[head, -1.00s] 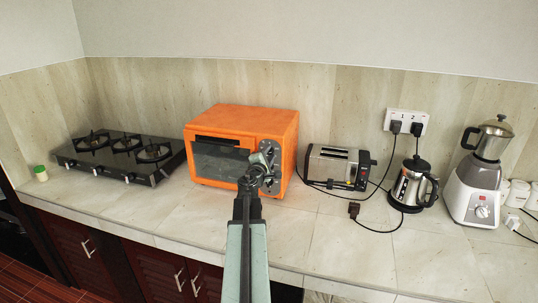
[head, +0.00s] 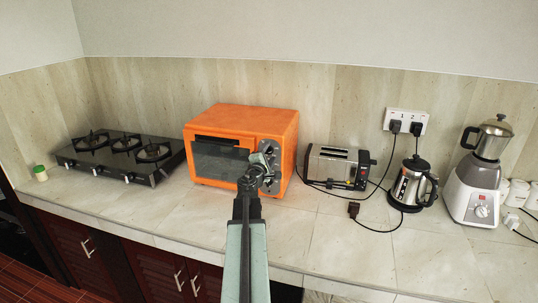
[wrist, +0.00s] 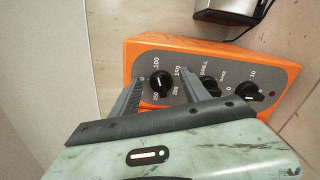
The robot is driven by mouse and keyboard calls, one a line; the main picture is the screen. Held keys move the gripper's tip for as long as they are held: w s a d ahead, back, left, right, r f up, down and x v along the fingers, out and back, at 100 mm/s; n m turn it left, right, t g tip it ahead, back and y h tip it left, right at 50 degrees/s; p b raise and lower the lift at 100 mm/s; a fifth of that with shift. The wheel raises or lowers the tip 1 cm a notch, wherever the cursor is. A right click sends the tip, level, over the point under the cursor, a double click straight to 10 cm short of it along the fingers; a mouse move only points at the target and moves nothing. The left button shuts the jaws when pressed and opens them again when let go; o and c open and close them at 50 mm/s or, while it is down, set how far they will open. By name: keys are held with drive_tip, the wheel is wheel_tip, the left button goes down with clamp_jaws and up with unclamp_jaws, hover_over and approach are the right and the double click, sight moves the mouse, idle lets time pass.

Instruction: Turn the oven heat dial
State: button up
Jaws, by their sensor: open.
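The orange oven (head: 232,115) stands on the counter with its dark glass door facing me and a dial panel at its right. In the wrist view the grey panel (wrist: 184,62) carries several black dials. The heat dial (wrist: 160,83), ringed by numbers from 100 to 250, shows between my fingers. My gripper (wrist: 161,76) is open, one finger on each side of this dial in the picture. I cannot tell whether either finger touches it. In the head view my gripper (head: 260,170) is in front of the panel and hides part of it.
A middle dial (wrist: 209,87) and a dial (wrist: 251,92) sit right of the heat dial in the wrist view. A toaster (head: 335,166) stands right of the oven, then a kettle (head: 411,184) and blender (head: 478,180). A gas hob (head: 122,158) is at left. The front counter is clear.

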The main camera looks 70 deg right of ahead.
drive_tip(key=a, duration=0.7)
drive_tip(key=shift+s+a, duration=0.2)
drive_tip(key=shift+a, duration=0.2)
